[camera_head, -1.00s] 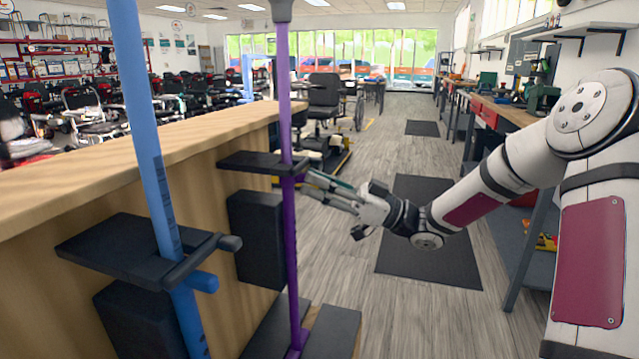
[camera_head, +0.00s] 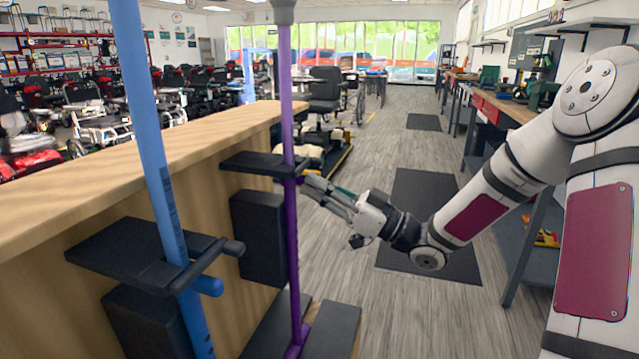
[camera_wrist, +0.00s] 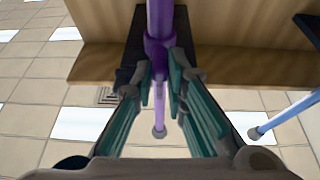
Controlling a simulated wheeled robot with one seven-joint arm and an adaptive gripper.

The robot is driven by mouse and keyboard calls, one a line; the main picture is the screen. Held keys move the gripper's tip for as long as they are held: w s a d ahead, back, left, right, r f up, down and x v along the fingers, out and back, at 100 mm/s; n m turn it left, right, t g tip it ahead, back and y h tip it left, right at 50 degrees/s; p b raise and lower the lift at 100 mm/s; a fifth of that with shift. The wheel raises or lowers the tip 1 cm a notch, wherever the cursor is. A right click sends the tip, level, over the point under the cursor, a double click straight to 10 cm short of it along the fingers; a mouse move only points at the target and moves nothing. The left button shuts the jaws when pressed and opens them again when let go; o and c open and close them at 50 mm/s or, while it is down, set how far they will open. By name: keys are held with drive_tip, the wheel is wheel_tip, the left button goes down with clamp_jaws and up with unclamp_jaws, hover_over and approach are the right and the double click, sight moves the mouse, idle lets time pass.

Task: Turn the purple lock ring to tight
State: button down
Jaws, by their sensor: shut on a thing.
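The purple pole (camera_head: 285,70) stands upright in front of the wooden counter, held by a black bracket (camera_head: 250,164). In the wrist view, the purple lock ring (camera_wrist: 157,47) is a wider collar on the pole, with a thinner lavender shaft (camera_wrist: 159,110) below it. My gripper (camera_wrist: 161,80) has its green-padded fingers closed on either side of the ring. In the head view, my gripper (camera_head: 304,182) reaches the pole from the right, just below the bracket. The fingertips partly hide the ring, and I cannot read any tight mark.
A blue pole (camera_head: 150,110) with its own black bracket (camera_head: 135,255) stands nearer on the left. The wooden counter (camera_head: 120,165) runs behind both poles. A workbench (camera_head: 500,105) lines the right side. The floor between is mostly open, with dark mats (camera_head: 420,205).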

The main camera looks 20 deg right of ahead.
drive_tip(key=c, duration=1.6)
unclamp_jaws()
drive_tip(key=v, duration=1.2)
drive_tip(key=shift+w, duration=0.1)
